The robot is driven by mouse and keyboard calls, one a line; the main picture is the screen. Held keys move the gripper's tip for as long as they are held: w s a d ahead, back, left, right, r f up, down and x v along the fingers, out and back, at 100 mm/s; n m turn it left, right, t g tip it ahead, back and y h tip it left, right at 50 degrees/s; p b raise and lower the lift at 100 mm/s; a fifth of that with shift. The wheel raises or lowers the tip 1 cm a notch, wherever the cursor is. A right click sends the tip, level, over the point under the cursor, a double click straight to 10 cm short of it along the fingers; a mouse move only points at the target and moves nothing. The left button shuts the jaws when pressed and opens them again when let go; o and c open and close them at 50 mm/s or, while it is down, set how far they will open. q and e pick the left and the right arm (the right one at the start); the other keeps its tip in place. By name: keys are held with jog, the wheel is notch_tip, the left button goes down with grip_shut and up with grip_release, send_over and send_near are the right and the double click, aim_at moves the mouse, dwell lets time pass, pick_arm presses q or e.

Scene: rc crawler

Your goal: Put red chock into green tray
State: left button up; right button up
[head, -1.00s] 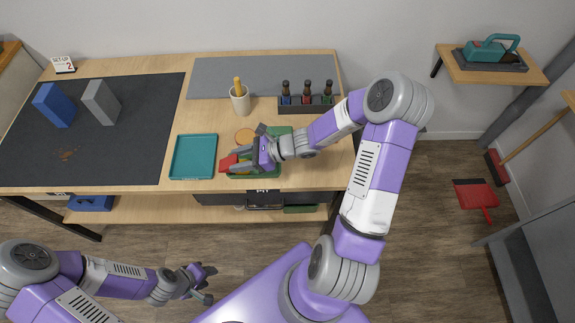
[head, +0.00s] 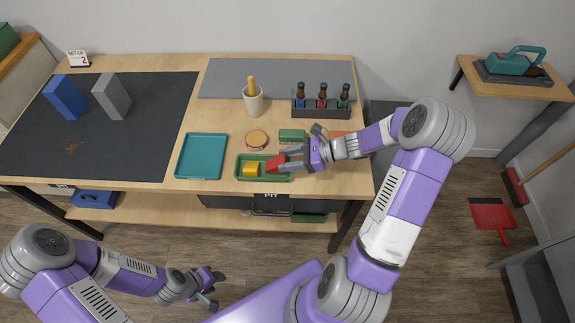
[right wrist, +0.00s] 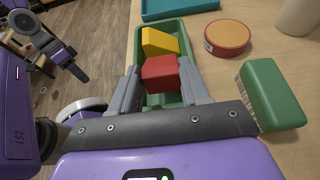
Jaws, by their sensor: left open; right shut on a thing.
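The red chock (head: 275,162) is between the fingers of my right gripper (head: 284,162), which is shut on it. In the right wrist view the red chock (right wrist: 160,74) shows over the green tray (right wrist: 175,33), in front of a yellow block (right wrist: 158,41) lying in that tray. The green tray (head: 241,174) sits near the table's front edge, with the yellow block (head: 250,169) in its left part. I cannot tell whether the chock touches the tray floor. My left gripper (head: 212,289) is open and empty, low over the floor, away from the table.
A teal tray (head: 201,156) lies left of the green tray. A round orange-topped tin (head: 256,139) and a green brush-like block (head: 292,136) lie behind it. A cup (head: 253,104) and bottle rack (head: 321,111) stand farther back. Blue (head: 65,97) and grey (head: 111,97) blocks stand on the dark mat.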

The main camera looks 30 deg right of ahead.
jog(key=shift+f+b, duration=0.3)
jog(key=shift+f, duration=0.95)
jog(key=shift+f, duration=0.15)
jog(key=o, duration=0.8)
jog(key=shift+o, duration=0.2)
